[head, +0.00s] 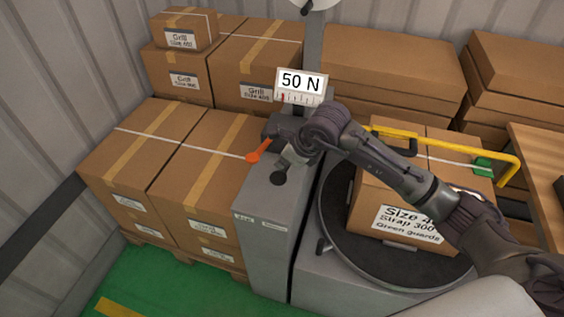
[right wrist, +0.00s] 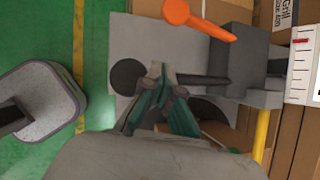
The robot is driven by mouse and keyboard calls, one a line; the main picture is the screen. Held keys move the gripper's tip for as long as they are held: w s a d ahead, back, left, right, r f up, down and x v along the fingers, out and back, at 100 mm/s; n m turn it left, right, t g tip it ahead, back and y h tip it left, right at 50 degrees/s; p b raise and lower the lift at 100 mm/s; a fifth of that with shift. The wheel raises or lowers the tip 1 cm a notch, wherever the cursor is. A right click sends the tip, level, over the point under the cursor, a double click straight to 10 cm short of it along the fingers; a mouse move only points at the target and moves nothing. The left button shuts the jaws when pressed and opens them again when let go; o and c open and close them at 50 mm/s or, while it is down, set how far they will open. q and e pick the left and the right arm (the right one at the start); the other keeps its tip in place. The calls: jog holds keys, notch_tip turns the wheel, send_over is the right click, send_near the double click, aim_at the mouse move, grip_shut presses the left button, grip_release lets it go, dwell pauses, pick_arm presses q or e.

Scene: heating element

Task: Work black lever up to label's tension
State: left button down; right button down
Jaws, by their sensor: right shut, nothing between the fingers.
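The black lever's round knob (head: 278,178) shows at the front of the grey machine, just below my right gripper (head: 288,160). In the right wrist view the dark lever rod (right wrist: 205,80) runs left from a grey block, passes behind my right fingertips (right wrist: 158,78), and a black knob (right wrist: 127,75) shows beyond them. The fingers are shut and empty, close to the rod; I cannot tell whether they touch it. The tension display (head: 301,85) reads 50 N, with a red pointer near the scale's left end. The carton label (head: 408,223) reads "Strap 300" and "Green guards", partly covered by my arm.
An orange lever (head: 259,150) sticks out left of my gripper. The labelled carton stands on a round dark turntable (head: 335,235), with a yellow bar (head: 462,148) and a green guard (head: 483,166) above. Stacked cartons (head: 205,165) crowd the left. Green floor (head: 165,285) is free in front.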

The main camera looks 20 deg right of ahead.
aim_at(283, 176)
jog(key=shift+s+a+f+b, duration=0.15)
jog(key=shift+s+f+b, duration=0.1)
jog(key=shift+f+b, duration=0.4)
jog(key=shift+s+a+f+b, duration=0.25)
jog(key=shift+f+b, duration=0.2)
jog(key=shift+f, duration=0.25)
jog(key=shift+s+a+f+b, duration=0.1)
jog(key=shift+s+f+b, duration=0.2)
jog(key=shift+f+b, duration=0.35)
dwell(1.5)
dwell(0.6)
jog(key=shift+w+d+r+p, duration=0.3)
jog(key=shift+w+r+p, duration=0.2)
jog(key=shift+r, duration=0.7)
jog(key=shift+w+d+r+p, duration=0.3)
jog(key=shift+w+r+p, duration=0.2)
jog(key=shift+r, duration=0.65)
jog(key=shift+w+d+r+p, duration=0.35)
jog(key=shift+r+p, duration=0.2)
jog(key=shift+r, duration=0.65)
jog(key=shift+w+d+r+p, duration=0.2)
jog(key=shift+w+r+p, duration=0.1)
jog(key=shift+r, duration=0.45)
jog(key=shift+w+d+r+p, duration=0.15)
jog(key=shift+w+r+p, duration=0.2)
jog(key=shift+r, duration=0.45)
jog(key=shift+w+d+r+p, duration=0.2)
jog(key=shift+w+r+p, duration=0.1)
jog(key=shift+r, duration=0.45)
jog(key=shift+s, duration=0.1)
